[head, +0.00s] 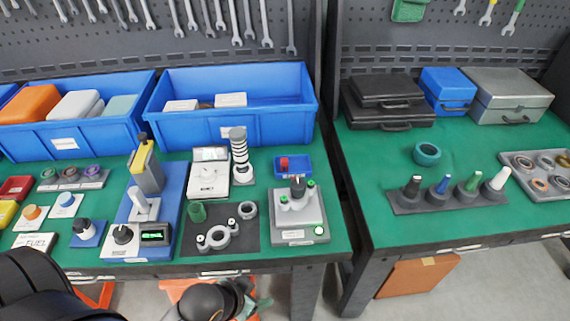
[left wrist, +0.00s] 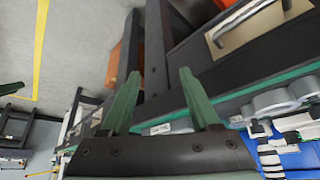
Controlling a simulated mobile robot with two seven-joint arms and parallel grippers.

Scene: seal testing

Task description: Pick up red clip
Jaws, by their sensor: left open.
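A small red piece, which looks like the red clip (head: 284,163), sits in a small blue tray (head: 305,167) on the green bench top. My left gripper (head: 256,297) is low in front of the bench edge in the head view, well below and apart from the tray. In the left wrist view its two green fingers (left wrist: 160,78) are spread with nothing between them. The red piece does not show in the left wrist view.
A grey fixture with black and green knobs (head: 299,222) stands just in front of the tray. A coil spring post (head: 240,158) and a big blue bin (head: 230,125) are to its left and behind. A gap separates this bench from the right bench (head: 470,225).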

